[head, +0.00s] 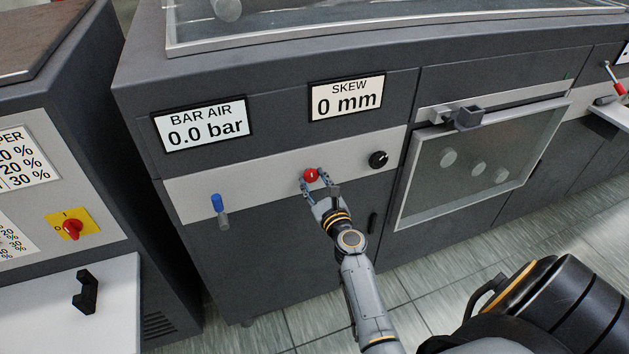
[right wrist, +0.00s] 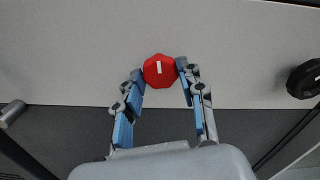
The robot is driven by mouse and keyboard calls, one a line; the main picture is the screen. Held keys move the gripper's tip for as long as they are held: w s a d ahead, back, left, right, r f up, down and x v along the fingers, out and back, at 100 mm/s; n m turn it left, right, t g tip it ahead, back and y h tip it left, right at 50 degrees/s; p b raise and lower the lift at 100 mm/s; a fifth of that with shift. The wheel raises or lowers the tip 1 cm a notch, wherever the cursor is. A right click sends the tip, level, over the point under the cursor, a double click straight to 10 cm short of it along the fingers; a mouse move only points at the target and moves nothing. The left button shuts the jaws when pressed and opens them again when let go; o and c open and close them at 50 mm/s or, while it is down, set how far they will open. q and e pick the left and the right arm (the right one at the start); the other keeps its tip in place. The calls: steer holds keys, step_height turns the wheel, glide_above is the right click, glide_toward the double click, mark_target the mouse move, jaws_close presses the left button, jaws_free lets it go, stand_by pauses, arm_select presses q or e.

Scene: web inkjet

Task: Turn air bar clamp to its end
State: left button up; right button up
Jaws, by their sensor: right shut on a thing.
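A red knob (head: 311,175) sits on the light grey strip of the dark machine, below the two displays. It also shows in the right wrist view as a red faceted knob (right wrist: 159,71) with a white mark standing nearly upright. My right gripper (head: 317,180) is shut on this knob, with one blue-padded finger on each side of it. In the right wrist view the gripper's fingertips (right wrist: 160,72) flank the knob. The BAR AIR display (head: 205,125) reads 0.0 bar. My left gripper is not in view.
The SKEW display (head: 346,97) reads 0 mm. A black knob (head: 378,160) is right of the red one, and a blue-handled lever (head: 218,207) is to its left. A glass door (head: 480,155) is further right. A yellow panel with a red switch (head: 73,228) is on the left cabinet.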

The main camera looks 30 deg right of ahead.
steer(key=shift+m, duration=0.6)
steer(key=shift+f, duration=0.1)
steer(key=o, duration=1.2)
